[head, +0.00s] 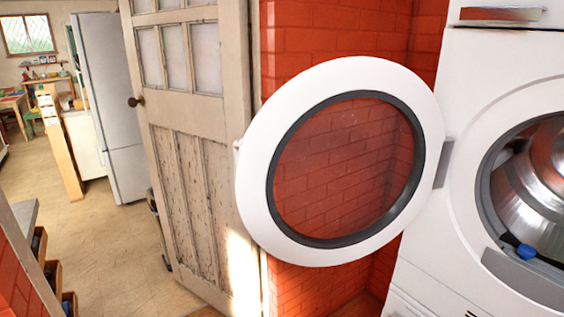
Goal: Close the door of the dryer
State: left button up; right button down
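The dryer (423,244) stands at the right edge, white, with its round drum opening uncovered and a metal drum (537,165) showing inside. The dryer's door (248,200) is a white ring with a dark inner rim and a clear pane. It stands wide open to the left of the opening, joined to the dryer by a grey hinge (443,162). A red brick wall shows through the pane. Neither of my grippers is in the head view.
A worn wooden room door (190,170) with small panes stands behind the dryer door's left side. Red brick wall (335,40) lies behind. A grey fridge (112,105) and open tiled floor (110,250) are at the left. Low shelves with brown bins (53,275) stand at the lower left.

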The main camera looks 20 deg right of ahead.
aim_at(256, 156)
jog(key=i+j+u, duration=0.2)
jog(key=i, duration=0.5)
jog(key=i+z, duration=0.2)
jog(key=z, duration=0.25)
jog(key=i+j+z, duration=0.1)
jog(key=z, duration=0.4)
jog(key=i+j+z, duration=0.15)
jog(key=z, duration=0.3)
jog(key=i+j+z, duration=0.15)
jog(key=z, duration=0.3)
jog(key=i+j+z, duration=0.1)
jog(key=j+z, duration=0.2)
jog(key=z, duration=0.2)
jog(key=j+z, duration=0.25)
jog(key=z, duration=0.2)
jog(key=j+z, duration=0.25)
jog(key=z, duration=0.25)
jog(key=i+j, duration=0.05)
